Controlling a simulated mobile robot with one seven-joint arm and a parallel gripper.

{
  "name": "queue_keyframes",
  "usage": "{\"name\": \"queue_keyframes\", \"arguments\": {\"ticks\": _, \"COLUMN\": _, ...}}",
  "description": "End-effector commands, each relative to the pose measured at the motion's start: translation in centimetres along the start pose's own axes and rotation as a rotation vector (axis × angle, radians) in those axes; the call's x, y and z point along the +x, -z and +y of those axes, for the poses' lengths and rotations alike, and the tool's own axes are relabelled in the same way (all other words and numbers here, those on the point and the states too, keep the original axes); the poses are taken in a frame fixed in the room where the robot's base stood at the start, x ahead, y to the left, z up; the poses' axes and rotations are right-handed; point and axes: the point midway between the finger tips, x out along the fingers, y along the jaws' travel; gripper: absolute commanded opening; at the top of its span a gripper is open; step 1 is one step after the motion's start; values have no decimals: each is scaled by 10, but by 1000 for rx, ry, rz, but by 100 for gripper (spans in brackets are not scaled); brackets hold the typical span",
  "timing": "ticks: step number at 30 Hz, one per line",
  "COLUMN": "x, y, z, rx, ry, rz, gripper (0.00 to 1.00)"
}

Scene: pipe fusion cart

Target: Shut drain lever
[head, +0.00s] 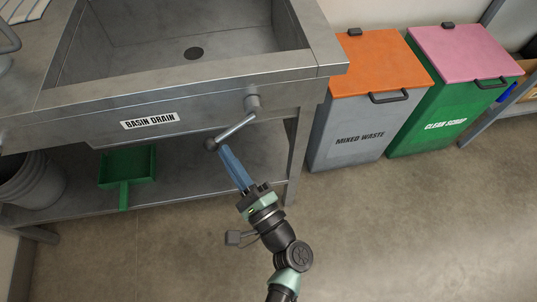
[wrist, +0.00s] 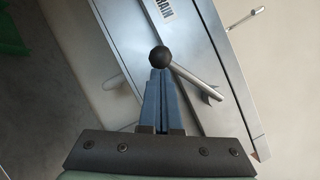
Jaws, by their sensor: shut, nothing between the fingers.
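The drain lever (head: 236,131) is a metal rod with a dark ball knob. It comes out of a round pivot on the front panel of the steel basin, right of the "BASIN DRAIN" label (head: 150,120). The rod slants down and left from the pivot to the knob. In the wrist view the knob (wrist: 160,57) is just beyond my fingertips and the rod runs right from it. My gripper (head: 224,151) has blue fingers, shut and empty, with the tips right at the knob. I cannot tell whether they touch it.
The basin (head: 185,82) has a drain hole in its floor. A lower shelf holds a green dustpan (head: 128,167) and a grey bucket (head: 32,180). The floor at front right is clear.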

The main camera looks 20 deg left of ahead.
Motion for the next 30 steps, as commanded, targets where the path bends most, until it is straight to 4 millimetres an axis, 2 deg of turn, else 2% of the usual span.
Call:
{"name": "queue_keyframes", "arguments": {"ticks": 6, "x": 9, "y": -18, "z": -5, "rx": 180, "ry": 92, "rz": -3, "gripper": 0}}
{"name": "queue_keyframes", "arguments": {"ticks": 15, "x": 18, "y": -35, "z": -16, "rx": 378, "ry": 192, "rz": -2, "gripper": 0}}
{"name": "queue_keyframes", "arguments": {"ticks": 30, "x": 23, "y": -45, "z": -24, "rx": 505, "ry": 256, "rz": -2, "gripper": 0}}
